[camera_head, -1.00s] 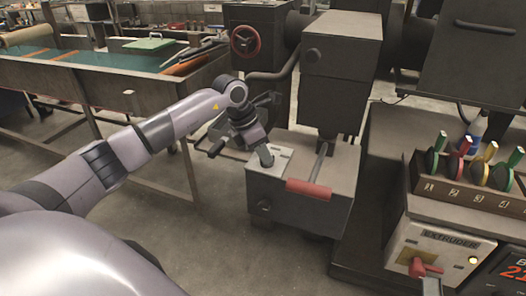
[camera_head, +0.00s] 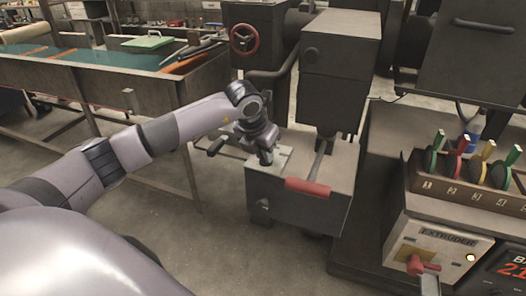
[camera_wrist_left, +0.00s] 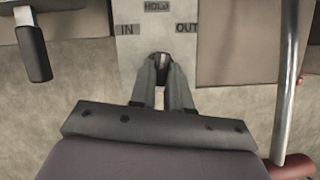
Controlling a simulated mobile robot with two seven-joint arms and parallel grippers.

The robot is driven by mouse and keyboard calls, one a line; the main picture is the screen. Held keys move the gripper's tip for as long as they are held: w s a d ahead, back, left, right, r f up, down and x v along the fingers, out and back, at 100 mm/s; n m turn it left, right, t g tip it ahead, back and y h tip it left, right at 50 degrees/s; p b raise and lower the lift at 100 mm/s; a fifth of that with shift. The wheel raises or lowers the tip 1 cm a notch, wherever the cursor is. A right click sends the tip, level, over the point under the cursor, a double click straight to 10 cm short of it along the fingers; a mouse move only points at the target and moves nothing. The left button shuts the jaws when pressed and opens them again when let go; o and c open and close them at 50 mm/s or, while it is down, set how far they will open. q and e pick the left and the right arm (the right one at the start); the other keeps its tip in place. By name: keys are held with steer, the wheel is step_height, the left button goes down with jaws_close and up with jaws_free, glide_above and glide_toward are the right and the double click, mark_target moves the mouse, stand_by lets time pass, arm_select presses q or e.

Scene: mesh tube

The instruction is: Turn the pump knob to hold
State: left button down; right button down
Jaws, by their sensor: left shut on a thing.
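The pump knob (camera_wrist_left: 162,60) is a small dark knob with a pale pointer line, on a light plate (camera_wrist_left: 185,52) marked IN at left, HOLD at top and OUT at right. The pointer line points roughly up toward HOLD; its exact angle is hard to tell. My left gripper (camera_wrist_left: 162,72) is shut on the knob, with a finger on each side hiding part of it. In the head view my left gripper (camera_head: 266,158) reaches down to the plate (camera_head: 284,160) on top of the grey pump box (camera_head: 290,207), and hides the knob. My right gripper is not in view.
A red-handled lever (camera_head: 307,188) stands right of the plate; its metal rod (camera_wrist_left: 288,85) runs close by. A black handle (camera_wrist_left: 36,52) lies at left. The extruder panel (camera_head: 440,250) and numbered rack (camera_head: 465,190) stand farther right. Floor is clear at front left.

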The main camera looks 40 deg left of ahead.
arm_select(q)
steer(key=shift+w+d+r+n+y, duration=0.1)
steer(key=shift+n+y, duration=0.3)
steer(key=shift+n, duration=0.6)
steer(key=c, duration=1.1)
jaws_free()
steer(key=v, duration=0.7)
steer(key=shift+b, duration=0.35)
